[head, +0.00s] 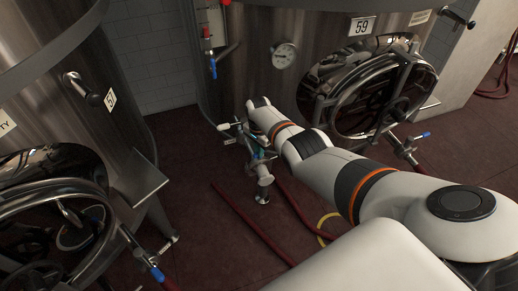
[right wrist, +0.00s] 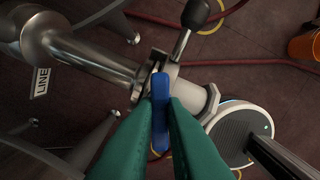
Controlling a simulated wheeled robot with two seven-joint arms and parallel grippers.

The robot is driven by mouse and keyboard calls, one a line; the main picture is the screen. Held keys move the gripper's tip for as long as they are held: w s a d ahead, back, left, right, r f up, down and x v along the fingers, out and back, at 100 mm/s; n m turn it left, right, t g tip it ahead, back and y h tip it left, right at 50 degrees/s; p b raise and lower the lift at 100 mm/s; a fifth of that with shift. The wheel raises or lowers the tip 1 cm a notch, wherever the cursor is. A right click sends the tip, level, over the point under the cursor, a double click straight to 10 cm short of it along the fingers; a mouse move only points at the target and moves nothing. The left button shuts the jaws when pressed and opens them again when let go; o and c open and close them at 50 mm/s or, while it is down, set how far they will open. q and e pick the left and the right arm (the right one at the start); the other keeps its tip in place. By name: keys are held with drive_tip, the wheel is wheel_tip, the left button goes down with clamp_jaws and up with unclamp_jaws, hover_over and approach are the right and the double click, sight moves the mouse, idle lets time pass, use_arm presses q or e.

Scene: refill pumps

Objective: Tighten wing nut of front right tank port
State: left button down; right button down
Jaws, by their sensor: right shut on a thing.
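In the right wrist view, my right gripper (right wrist: 160,100) has two green fingers shut on a blue wing nut (right wrist: 160,85). The wing nut stands lengthwise between the fingertips, at a metal clamp joint on the steel pipe of the tank port (right wrist: 95,55). In the head view, my right arm reaches to the port fittings (head: 264,182) low in front of the tank marked 59 (head: 235,75). The right gripper (head: 257,147) is small and partly hidden there, and the wing nut cannot be made out. My left gripper is in neither view.
A black-tipped lever (right wrist: 196,14) sticks up close beside the clamp. Red hoses (head: 240,212) lie on the dark red floor. A second tank (head: 80,110) stands at the left. An orange container (right wrist: 306,46) shows at the wrist view's right edge.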

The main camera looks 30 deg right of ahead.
drive_tip(key=shift+w+r+m, duration=0.1)
drive_tip(key=shift+w+m, duration=0.05)
drive_tip(key=shift+m, duration=1.35)
drive_tip(key=shift+d, duration=0.1)
drive_tip(key=c, duration=1.5)
unclamp_jaws()
drive_tip(key=shift+r+p, duration=0.3)
drive_tip(key=shift+p, duration=0.05)
wheel_tip(320, 180, up, 4)
drive_tip(key=shift+r+p, duration=0.1)
drive_tip(key=shift+p, duration=1.15)
drive_tip(key=shift+r, duration=3.55)
